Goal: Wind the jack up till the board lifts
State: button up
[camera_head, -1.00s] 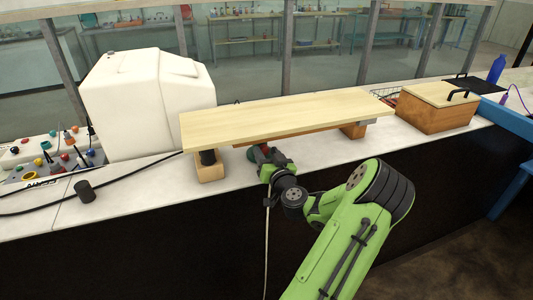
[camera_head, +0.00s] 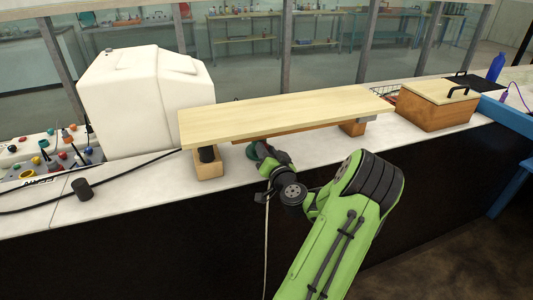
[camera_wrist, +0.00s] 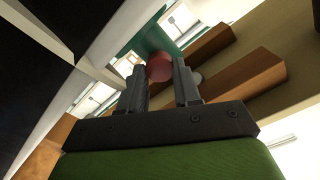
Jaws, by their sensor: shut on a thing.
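The pale wooden board (camera_head: 290,112) lies across wooden blocks on the bench, a block with a dark post (camera_head: 208,165) under its left end and another block (camera_head: 352,128) toward its right. The jack is mostly hidden beneath the board; a green part of it shows in the wrist view (camera_wrist: 148,36). My gripper (camera_head: 258,152) reaches under the board's front edge. In the wrist view, its fingers (camera_wrist: 159,82) are closed on a red round knob (camera_wrist: 159,67) beside that green part. I cannot tell whether the board is clear of its blocks.
A white tank (camera_head: 145,100) stands left of the board. A control panel (camera_head: 45,160) with coloured knobs, a black cable and a dark cylinder (camera_head: 82,189) are at far left. A wooden box (camera_head: 435,108) stands at right.

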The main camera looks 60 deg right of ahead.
jog(key=m, duration=0.5)
jog(key=shift+m, duration=0.4)
dwell(0.4)
jog(key=o, duration=1.1)
jog(key=shift+s, duration=0.1)
jog(key=shift+c, duration=0.2)
